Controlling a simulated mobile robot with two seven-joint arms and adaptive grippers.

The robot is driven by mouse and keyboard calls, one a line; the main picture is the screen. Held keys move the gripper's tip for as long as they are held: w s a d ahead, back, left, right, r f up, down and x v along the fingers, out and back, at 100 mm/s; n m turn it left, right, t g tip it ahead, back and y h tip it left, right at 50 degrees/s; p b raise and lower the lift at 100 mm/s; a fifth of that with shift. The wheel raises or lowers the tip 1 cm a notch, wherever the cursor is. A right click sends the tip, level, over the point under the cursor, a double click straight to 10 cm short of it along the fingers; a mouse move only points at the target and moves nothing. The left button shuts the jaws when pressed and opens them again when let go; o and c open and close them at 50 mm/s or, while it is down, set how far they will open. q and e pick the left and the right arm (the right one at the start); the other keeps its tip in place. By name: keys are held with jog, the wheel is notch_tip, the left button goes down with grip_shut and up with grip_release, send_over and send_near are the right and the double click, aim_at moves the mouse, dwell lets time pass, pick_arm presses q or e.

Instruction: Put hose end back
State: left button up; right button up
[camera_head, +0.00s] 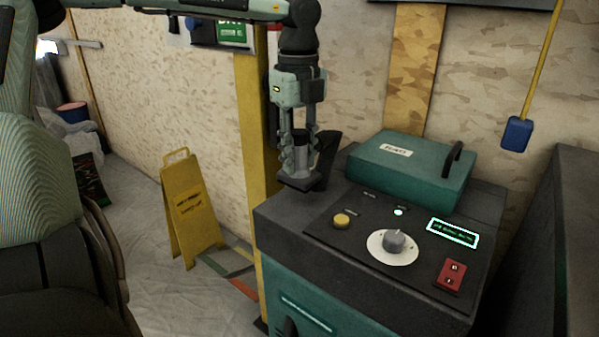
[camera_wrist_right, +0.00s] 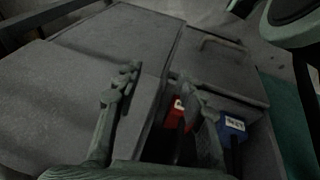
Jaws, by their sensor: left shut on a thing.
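My left gripper (camera_head: 301,140) points down at the left back corner of the dark-topped green machine (camera_head: 283,219). Its fingers are shut on a grey cylindrical piece, which looks like the hose end (camera_head: 302,158). A black angular part (camera_head: 308,181) is right below and behind the piece, beside the machine's top edge. I cannot tell whether the piece touches that part or sits in it. No hose run is clear to see. My right gripper (camera_wrist_right: 156,82) shows only in the right wrist view, its fingers apart with nothing seen between the tips.
The machine top carries a green lidded box (camera_head: 410,168), a grey dial (camera_head: 394,241), a yellow button (camera_head: 341,221) and a red switch (camera_head: 450,275). A yellow folding sign (camera_head: 190,212) stands left. The wrist view shows grey boxes (camera_wrist_right: 105,45), a red item (camera_wrist_right: 174,112) and a blue item (camera_wrist_right: 232,126).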

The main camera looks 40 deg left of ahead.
aim_at(299, 174)
pick_arm(q)
notch_tip(299, 174, down, 4)
jog(key=shift+w+r, duration=0.1)
jog(key=shift+r, duration=0.15)
jog(key=shift+f, duration=0.3)
pick_arm(e)
jog(key=shift+f, duration=0.25)
pick_arm(q)
jog(key=shift+f, duration=0.1)
pick_arm(e)
jog(key=shift+f, duration=0.1)
pick_arm(q)
jog(key=o, duration=1.1)
pick_arm(e)
jog(key=shift+w+a+r, duration=0.1)
jog(key=shift+w+r, duration=0.05)
jog(key=shift+r, duration=0.3)
